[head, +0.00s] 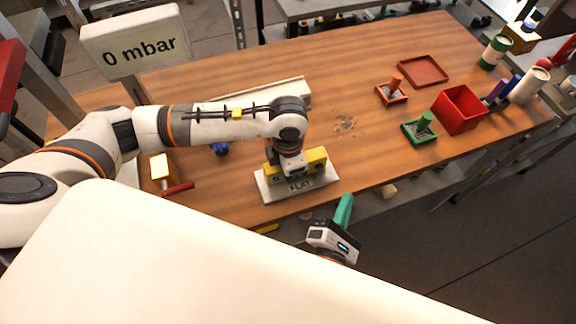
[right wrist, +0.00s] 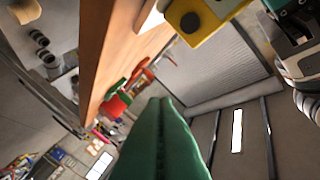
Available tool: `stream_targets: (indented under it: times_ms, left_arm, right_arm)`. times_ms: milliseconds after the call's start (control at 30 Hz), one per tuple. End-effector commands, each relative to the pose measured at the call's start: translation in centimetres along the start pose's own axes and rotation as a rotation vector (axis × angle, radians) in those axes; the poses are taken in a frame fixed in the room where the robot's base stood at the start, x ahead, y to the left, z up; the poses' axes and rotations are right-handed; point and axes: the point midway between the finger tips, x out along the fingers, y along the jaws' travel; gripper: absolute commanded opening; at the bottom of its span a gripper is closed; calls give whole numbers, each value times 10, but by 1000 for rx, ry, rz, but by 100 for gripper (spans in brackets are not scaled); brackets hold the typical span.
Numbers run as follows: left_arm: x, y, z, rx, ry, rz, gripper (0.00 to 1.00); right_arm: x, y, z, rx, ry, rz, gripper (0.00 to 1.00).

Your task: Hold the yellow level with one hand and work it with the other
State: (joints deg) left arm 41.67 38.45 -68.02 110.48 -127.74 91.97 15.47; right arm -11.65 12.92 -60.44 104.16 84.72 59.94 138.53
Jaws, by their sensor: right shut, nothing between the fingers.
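The yellow level (head: 317,160) sits at the table's front edge on a pale block marked FLAT (head: 299,186). Its yellow end with a dark round spot shows at the top of the right wrist view (right wrist: 205,15). My left gripper (head: 290,168) is right over the level's middle, pointing down. Its fingers are mostly hidden by its own wrist, so its grip is unclear. My right gripper (head: 346,205) is off the front edge, right of and nearer than the level. Its green fingers (right wrist: 160,115) are together and empty, apart from the level.
A sign reading "0 mbar" (head: 138,44) stands back left. A yellow block with a red handle (head: 160,167) lies left of the level. A red box (head: 460,109), a red tray (head: 423,70) and green and red stamp-like pieces are on the right.

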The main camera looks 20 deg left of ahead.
Motion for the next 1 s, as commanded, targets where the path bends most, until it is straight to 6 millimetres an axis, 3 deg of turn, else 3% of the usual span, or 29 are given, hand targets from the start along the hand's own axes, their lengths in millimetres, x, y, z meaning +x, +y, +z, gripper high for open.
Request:
stream_targets:
  times_ms: [133, 367, 1000]
  left_arm:
    - [0, 0, 0, 0, 1, 0, 4]
    - [0, 0, 0, 0, 1, 0, 4]
    - [0, 0, 0, 0, 1, 0, 4]
  right_arm:
    - [-12, 9, 16, 159, -55, 153, 0]
    - [-14, 11, 26, 231, -81, 227, 0]
    - [44, -24, 61, 228, -82, 225, 0]
